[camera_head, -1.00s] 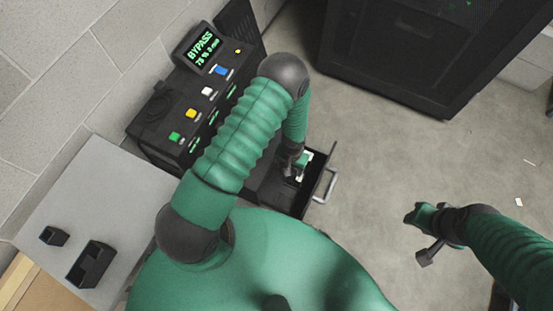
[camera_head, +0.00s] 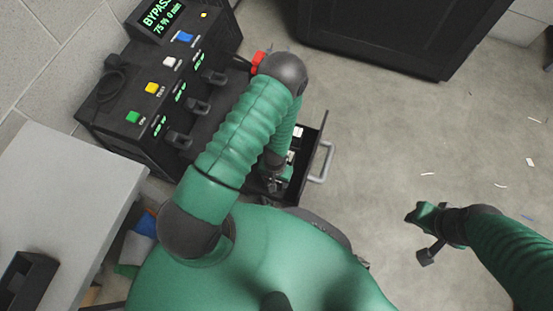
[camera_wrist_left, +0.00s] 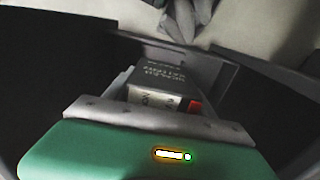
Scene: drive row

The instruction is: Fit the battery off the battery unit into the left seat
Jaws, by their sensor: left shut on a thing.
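My left gripper (camera_head: 272,182) is low at the open black drawer (camera_head: 320,125) of the black unit (camera_head: 140,100), largely covered by its own arm. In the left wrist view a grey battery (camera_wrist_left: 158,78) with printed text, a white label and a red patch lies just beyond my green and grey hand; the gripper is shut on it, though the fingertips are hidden. Walls of a dark tray surround it. I cannot make out a left seat. A small white patch (camera_head: 298,131) shows inside the drawer. My right gripper (camera_head: 421,237) hangs over the floor, apart from everything.
The unit has a lit "BYPASS" display (camera_head: 160,14), coloured buttons and several black handles (camera_head: 180,138). A red piece (camera_head: 257,59) is behind my left arm. A grey table (camera_head: 65,190) with a black open box (camera_head: 25,283) is left.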

